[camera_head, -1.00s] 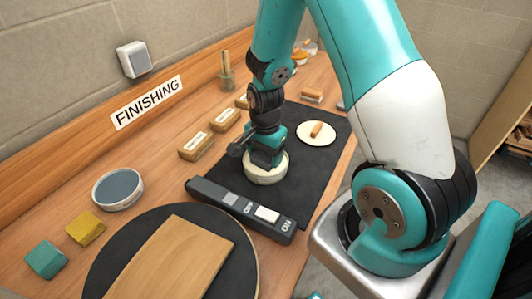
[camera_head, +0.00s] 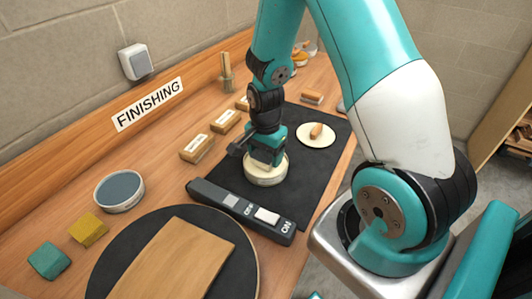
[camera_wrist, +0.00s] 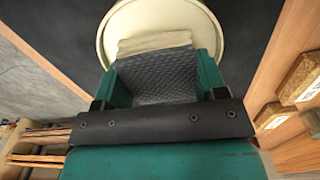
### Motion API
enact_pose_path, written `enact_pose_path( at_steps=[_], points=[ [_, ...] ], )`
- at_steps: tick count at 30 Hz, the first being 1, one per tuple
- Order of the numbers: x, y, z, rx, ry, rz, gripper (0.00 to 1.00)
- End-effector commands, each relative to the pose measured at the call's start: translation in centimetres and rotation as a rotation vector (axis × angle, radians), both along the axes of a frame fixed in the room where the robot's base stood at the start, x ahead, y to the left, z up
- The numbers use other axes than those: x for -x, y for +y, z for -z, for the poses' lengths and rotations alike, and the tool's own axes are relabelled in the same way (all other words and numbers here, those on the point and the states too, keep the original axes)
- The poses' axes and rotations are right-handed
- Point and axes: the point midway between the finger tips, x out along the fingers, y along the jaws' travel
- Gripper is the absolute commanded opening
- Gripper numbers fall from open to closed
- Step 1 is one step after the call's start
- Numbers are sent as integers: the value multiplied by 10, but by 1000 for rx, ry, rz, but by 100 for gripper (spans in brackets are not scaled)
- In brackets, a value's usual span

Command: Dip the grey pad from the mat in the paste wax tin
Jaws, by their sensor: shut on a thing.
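The paste wax tin (camera_head: 266,179) appears to be the round, cream-coloured tin on the black mat (camera_head: 325,172). My gripper (camera_head: 266,160) points down over this tin, its fingertips at or just inside the rim. In the wrist view my gripper (camera_wrist: 157,60) is shut on a pale, flat-edged block, apparently the grey pad (camera_wrist: 155,43), which lies over the cream tin (camera_wrist: 110,22). A dark grey textured surface shows between the teal finger sides. The pad's lower edge is hidden, so I cannot tell whether it touches the wax.
A switch bar (camera_head: 240,210) lies close in front of the tin. A pale disc with a wooden-handled piece (camera_head: 316,131) is to the right. Labelled wooden blocks (camera_head: 197,148) stand left of the mat. A blue-grey tin (camera_head: 119,191) and a round turntable with a board (camera_head: 175,262) are nearer.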

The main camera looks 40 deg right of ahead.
Motion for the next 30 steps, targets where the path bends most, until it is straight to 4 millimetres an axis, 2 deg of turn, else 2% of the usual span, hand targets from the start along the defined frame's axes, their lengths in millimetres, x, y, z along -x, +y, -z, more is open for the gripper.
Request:
enact_pose_path(
  at_steps=[1,18,30],
  points=[
    [0,0,-9,0,-1,0,46],
    [0,0,-58,0,-2,0,46],
    [0,0,-60,1,-1,0,46]
  ],
)
